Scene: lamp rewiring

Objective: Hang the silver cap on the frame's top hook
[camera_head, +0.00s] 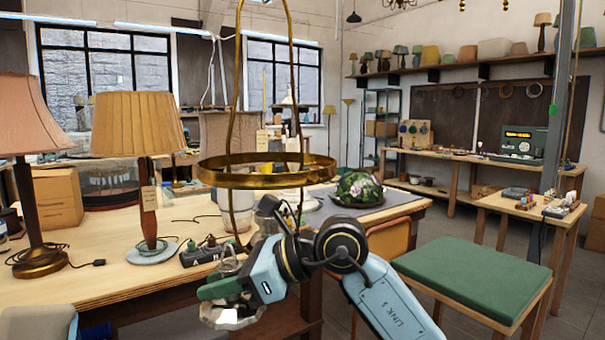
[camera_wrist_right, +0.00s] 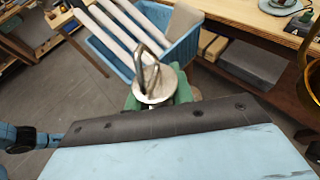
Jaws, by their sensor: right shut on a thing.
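My right gripper (camera_head: 222,290) is low in the head view, at the front edge of the workbench. Its green fingers are shut on the silver cap (camera_head: 234,318), whose pale scalloped lower part shows below them and whose wire loop stands up above. In the right wrist view the cap (camera_wrist_right: 155,92) sits between the green fingertips (camera_wrist_right: 160,98), loop upward. The brass frame (camera_head: 270,176), two tall rods with a wide ring, stands above and behind the gripper. My left gripper is not in view.
Two lamps, pink-shaded (camera_head: 38,120) and yellow-shaded (camera_head: 138,122), stand left on the workbench (camera_head: 100,283). A green-topped stool (camera_head: 480,278) stands right. A blue crate (camera_wrist_right: 120,50) shows in the wrist view.

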